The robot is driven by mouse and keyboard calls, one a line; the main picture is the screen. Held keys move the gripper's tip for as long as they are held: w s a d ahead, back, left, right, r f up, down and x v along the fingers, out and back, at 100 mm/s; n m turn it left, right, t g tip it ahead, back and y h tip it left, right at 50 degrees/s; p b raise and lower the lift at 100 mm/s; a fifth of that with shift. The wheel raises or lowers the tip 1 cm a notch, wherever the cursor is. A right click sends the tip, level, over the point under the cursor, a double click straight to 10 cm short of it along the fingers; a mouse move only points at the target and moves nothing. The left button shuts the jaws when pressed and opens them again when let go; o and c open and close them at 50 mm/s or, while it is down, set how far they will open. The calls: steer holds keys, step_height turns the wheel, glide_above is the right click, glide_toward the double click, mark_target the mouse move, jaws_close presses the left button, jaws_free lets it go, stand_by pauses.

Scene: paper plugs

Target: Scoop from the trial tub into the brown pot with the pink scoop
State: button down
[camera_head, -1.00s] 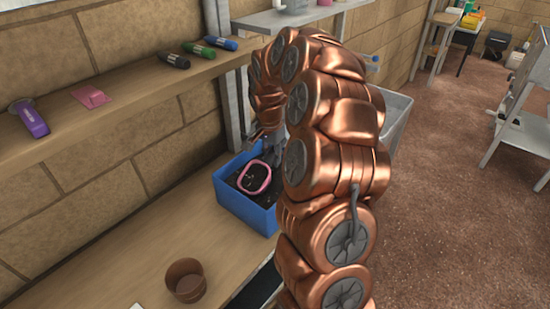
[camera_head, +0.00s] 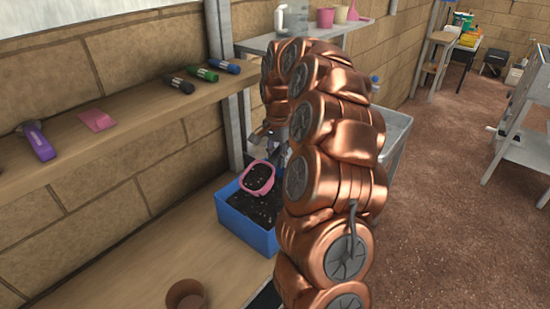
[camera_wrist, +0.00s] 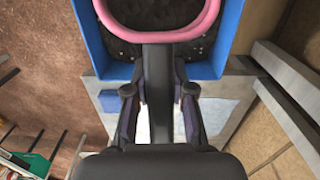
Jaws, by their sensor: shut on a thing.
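The blue tub (camera_head: 240,223) stands on the wooden bench and holds dark soil; I take it for the trial tub. The pink scoop (camera_head: 249,191) is above the tub with dark, speckled soil in its bowl. My gripper (camera_head: 272,140) is shut on the scoop's handle, partly hidden behind my arm. In the wrist view my gripper (camera_wrist: 160,92) has a finger on each side of the dark handle, and the scoop's pink rim (camera_wrist: 160,36) is over the tub (camera_wrist: 92,40). The brown pot (camera_head: 185,296) stands at the bottom edge of the head view, partly cut off.
A wooden shelf (camera_head: 130,115) above the bench bears a purple tool (camera_head: 39,142), a pink piece (camera_head: 97,120) and several dark, green and blue cylinders. A grey post (camera_head: 218,60) rises behind the tub. The bench between tub and pot is clear.

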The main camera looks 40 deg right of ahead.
steer(key=shift+w+d+r+g+y+p, duration=0.2)
steer(key=shift+d+y+p, duration=0.2)
steer(key=shift+y+p, duration=0.35)
steer(key=shift+w+d+r+g+y+p, duration=0.1)
steer(key=shift+d+g+y+p, duration=0.1)
steer(key=shift+d+y+p, duration=0.35)
steer(key=shift+a+y+p, duration=0.1)
steer(key=shift+y+p, duration=0.2)
steer(key=shift+p, duration=0.1)
steer(key=shift+f, duration=0.1)
steer(key=shift+s, duration=0.1)
